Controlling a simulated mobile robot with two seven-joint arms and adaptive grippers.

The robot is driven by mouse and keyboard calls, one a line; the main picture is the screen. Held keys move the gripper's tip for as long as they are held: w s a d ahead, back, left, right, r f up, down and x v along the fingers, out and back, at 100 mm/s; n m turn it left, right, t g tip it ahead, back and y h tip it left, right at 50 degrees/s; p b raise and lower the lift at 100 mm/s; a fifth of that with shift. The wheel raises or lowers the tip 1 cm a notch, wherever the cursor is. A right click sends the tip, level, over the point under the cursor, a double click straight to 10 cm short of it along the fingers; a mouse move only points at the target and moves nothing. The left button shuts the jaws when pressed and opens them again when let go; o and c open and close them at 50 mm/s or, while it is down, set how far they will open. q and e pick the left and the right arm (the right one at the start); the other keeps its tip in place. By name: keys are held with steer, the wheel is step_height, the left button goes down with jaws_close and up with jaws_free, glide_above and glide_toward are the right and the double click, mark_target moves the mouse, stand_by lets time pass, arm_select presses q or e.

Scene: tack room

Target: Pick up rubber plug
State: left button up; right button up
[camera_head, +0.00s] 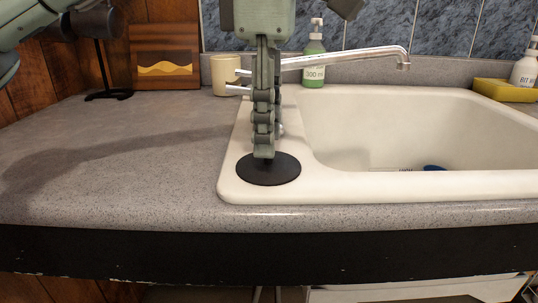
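The rubber plug (281,174) is a flat black disc lying on the front left corner of the white sink's rim. My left gripper (264,154) hangs straight down over it, with its fingertip end at the middle of the disc. I see the fingers nearly edge-on, one in front of the other, so the gap between them is hidden. Any knob on the plug is also hidden behind the fingertips. I cannot tell whether the fingers grip it. The disc looks flat against the rim.
The sink (400,185) fills the right, with a blue item (434,168) in its basin. The tap (350,56) reaches across behind my gripper. A beige mug (224,75), green bottle (314,62) and yellow tray (500,90) stand behind. The left counter (130,150) is mostly clear.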

arm_select(q)
steer(key=shift+f, duration=0.55)
jaws_close()
steer(key=shift+r, duration=0.15)
